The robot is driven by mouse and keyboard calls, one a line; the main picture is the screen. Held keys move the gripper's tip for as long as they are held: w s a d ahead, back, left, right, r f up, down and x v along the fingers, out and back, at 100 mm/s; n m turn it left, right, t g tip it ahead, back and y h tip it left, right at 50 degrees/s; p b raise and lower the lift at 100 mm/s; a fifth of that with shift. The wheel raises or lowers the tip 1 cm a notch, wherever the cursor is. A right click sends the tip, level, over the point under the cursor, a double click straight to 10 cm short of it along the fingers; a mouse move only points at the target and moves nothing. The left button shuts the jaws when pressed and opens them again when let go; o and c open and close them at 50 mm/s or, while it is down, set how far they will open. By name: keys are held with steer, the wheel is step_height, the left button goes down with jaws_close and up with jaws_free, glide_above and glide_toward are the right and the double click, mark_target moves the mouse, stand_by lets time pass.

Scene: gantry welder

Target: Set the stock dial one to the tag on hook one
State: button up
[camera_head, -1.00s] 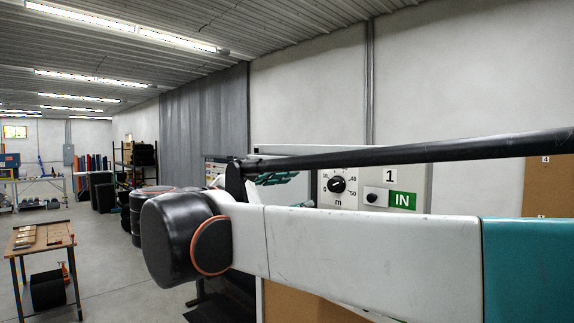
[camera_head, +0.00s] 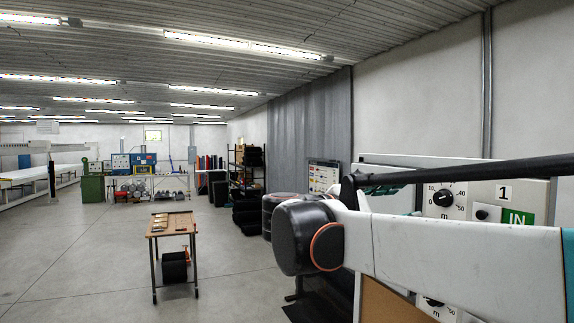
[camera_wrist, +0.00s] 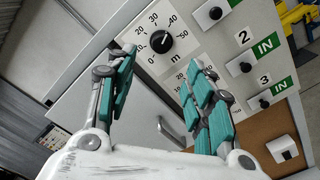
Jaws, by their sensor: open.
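The stock dial one (camera_head: 443,197), a black round knob on a pale panel with a scale in m, shows at the right of the head view beside the number 1. A dial (camera_wrist: 161,42) with a scale up to 50 shows at the top of the wrist view; its white mark is too small to read surely. My gripper (camera_wrist: 163,62) is open and empty, with its teal-padded fingers pointing at the panel, one to each side below the dial. I cannot tell how far off they are. No hook or tag can be made out.
The panel (camera_wrist: 85,65) also carries small black knobs with green IN labels, for rows 2 (camera_wrist: 246,67) and 3 (camera_wrist: 264,103). A brown board (camera_wrist: 245,130) lies below. A small wooden table (camera_head: 172,224) stands on open floor at the left.

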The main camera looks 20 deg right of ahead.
steer(key=d+p, duration=0.2)
steer(key=d, duration=0.8)
steer(key=shift+w+d, duration=0.15)
steer(key=shift+w, duration=0.1)
steer(key=c, duration=1.1)
